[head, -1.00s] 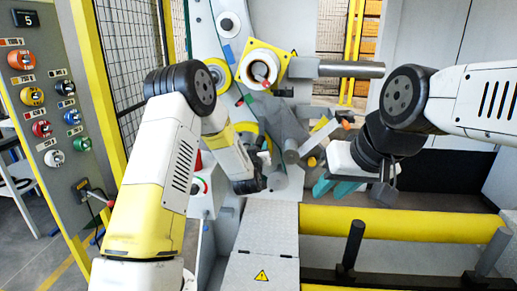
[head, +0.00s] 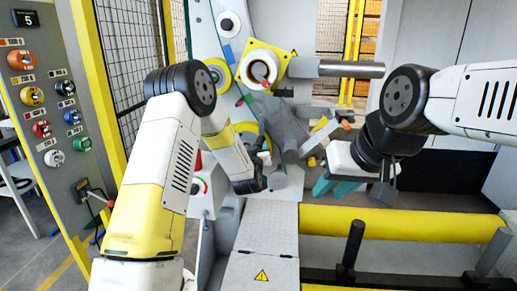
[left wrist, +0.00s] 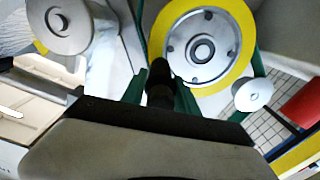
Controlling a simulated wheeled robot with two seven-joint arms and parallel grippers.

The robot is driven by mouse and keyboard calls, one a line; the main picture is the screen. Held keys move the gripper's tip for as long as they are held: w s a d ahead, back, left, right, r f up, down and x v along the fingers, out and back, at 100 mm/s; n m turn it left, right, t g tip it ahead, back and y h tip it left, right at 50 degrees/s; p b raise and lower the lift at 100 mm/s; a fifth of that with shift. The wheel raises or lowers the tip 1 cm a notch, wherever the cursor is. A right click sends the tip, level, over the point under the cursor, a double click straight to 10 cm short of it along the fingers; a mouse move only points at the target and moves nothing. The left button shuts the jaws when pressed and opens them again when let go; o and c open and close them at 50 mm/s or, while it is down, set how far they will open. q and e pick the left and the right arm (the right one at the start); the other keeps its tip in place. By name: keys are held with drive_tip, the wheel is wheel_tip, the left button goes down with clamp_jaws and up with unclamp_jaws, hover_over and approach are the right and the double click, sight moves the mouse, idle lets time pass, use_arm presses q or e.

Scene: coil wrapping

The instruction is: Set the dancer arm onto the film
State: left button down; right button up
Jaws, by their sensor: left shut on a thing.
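My left gripper (head: 264,168) is low at the middle of the machine in the head view, with its fingertips partly hidden. In the left wrist view its green fingers are shut on a dark knob-like part (left wrist: 160,86), which I take to be the dancer arm's handle. The grey dancer arm (head: 280,125) slants down beside the gripper, with a grey roller (head: 291,151) near its lower end. Film cannot be clearly told from the rollers. My right gripper (head: 335,188) is at the right, its teal fingers apart and seemingly empty.
A yellow-rimmed disc (left wrist: 205,45) fills the upper middle of the left wrist view. A yellow flange with a white core (head: 262,68) and a steel shaft (head: 345,68) stand above. A yellow bar (head: 400,224) crosses the lower right.

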use_arm(q)
drive_tip(key=shift+d, duration=0.1)
drive_tip(key=n, duration=0.1)
drive_tip(key=d+n, duration=0.1)
drive_tip(key=shift+s+d+r+n, duration=0.1)
drive_tip(key=shift+s+d+n, duration=0.05)
drive_tip(key=shift+d+n, duration=0.15)
drive_tip(key=d+r+n, duration=0.6)
drive_tip(key=r+n, duration=0.4)
drive_tip(key=n, duration=0.8)
drive_tip(key=shift+s, duration=0.4)
drive_tip(key=shift+r, duration=0.1)
drive_tip(key=c, duration=1.2)
unclamp_jaws()
drive_tip(key=shift+o, duration=0.2)
